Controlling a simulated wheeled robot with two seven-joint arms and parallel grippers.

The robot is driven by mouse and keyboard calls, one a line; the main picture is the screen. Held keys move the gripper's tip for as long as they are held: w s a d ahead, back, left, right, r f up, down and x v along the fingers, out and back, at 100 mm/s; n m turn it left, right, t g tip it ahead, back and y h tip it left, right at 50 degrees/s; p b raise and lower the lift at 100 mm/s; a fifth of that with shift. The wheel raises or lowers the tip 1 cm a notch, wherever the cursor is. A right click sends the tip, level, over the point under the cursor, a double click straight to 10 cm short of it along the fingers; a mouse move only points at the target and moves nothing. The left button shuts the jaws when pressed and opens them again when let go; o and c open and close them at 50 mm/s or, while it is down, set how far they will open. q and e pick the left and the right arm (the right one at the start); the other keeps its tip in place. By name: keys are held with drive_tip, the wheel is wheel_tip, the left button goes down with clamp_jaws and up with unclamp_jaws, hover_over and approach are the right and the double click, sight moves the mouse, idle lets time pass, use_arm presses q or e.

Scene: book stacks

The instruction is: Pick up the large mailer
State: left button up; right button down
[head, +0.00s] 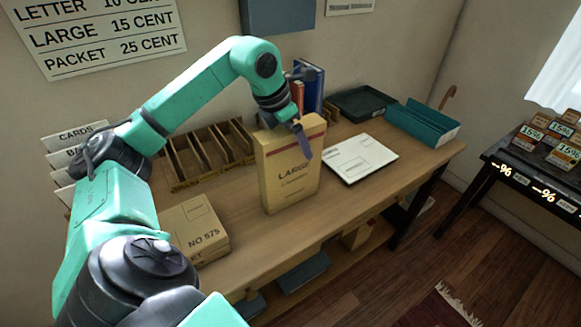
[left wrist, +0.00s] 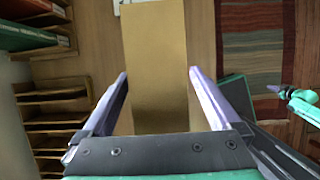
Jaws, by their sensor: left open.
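The large mailer (head: 290,172) is a tan, upright packet marked "LARGE", standing on the wooden table. My left gripper (head: 301,140) is at its top from above, with one purple finger in front of the printed face. In the left wrist view the mailer (left wrist: 157,45) lies between the two open fingers of my left gripper (left wrist: 158,74), with a gap visible on each side. The far finger is hidden in the head view. Part of my right gripper (left wrist: 283,89) shows at the right edge of the left wrist view, too small to judge.
A carton marked "NO 575" (head: 198,228) lies left of the mailer. A slotted wooden rack (head: 205,158) and upright books (head: 310,88) stand behind. A white flat parcel (head: 360,157), a dark tray (head: 362,103) and a teal tray (head: 422,124) are to the right.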

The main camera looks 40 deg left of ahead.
use_arm(q)
drive_tip(key=shift+f, duration=0.1)
clamp_jaws()
idle(0.3)
